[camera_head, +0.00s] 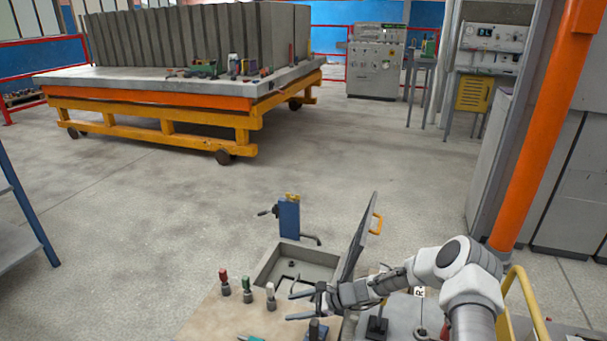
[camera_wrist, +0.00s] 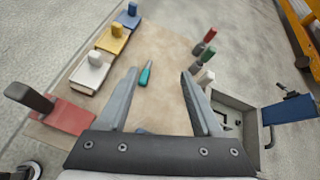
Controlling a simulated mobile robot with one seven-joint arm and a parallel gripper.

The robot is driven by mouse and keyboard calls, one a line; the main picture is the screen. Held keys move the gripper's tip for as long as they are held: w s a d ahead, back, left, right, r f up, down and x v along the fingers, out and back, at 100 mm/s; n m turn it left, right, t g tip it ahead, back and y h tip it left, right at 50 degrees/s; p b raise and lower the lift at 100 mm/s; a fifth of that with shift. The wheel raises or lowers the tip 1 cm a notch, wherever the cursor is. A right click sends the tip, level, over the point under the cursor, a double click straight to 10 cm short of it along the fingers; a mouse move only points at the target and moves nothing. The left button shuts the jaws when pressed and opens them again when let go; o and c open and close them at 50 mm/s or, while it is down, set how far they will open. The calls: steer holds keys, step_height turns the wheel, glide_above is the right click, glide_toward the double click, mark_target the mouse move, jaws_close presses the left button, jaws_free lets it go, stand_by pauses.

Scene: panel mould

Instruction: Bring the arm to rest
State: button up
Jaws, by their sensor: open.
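My white and grey arm reaches in from the lower right in the head view, and my gripper (camera_head: 292,305) hangs above a tan bench top. Its two fingers stand apart with nothing between them. In the wrist view my gripper (camera_wrist: 158,75) is also open and empty. Past its fingers, a teal-handled tool (camera_wrist: 146,74) lies on the tan board (camera_wrist: 160,103).
Red (camera_head: 223,276), green (camera_head: 247,287) and white (camera_head: 271,294) knobs stand beside an open grey box (camera_head: 305,257) with a raised lid (camera_head: 361,232). Several coloured blocks, one yellow (camera_wrist: 112,40), line the board. An orange post (camera_head: 543,120) rises right. The middle floor is clear.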

steer(key=s+d+r+n+h, duration=0.2)
steer(key=s+r+n, duration=0.2)
steer(key=r, duration=0.6)
steer(key=s+d+r+n+g+h, duration=0.1)
steer(key=s+d+r+n+h, duration=0.2)
steer(key=r, duration=0.6)
steer(key=s+d+r+n+h, duration=0.2)
steer(key=s+r+n, duration=0.25)
steer(key=r, duration=0.55)
steer(key=s+d+r+n+t+h, duration=0.1)
steer(key=s+d+r+n, duration=0.2)
steer(key=s, duration=0.4)
steer(key=s+d+r+n+t+h, duration=0.1)
steer(key=s+d+r+t+h, duration=0.15)
steer(key=s+r, duration=0.45)
steer(key=s+d+r+n+t+h, duration=0.1)
steer(key=s+d+r+n, duration=0.2)
steer(key=s, duration=0.5)
step_height(320, 180, up, 17)
steer(key=p, duration=1.7)
steer(key=shift+d+m, duration=0.35)
steer(key=shift+d, duration=0.1)
steer(key=shift+g, duration=0.25)
steer(key=shift+c, duration=1.4)
steer(key=shift+a, duration=0.1)
steer(key=shift+a, duration=0.1)
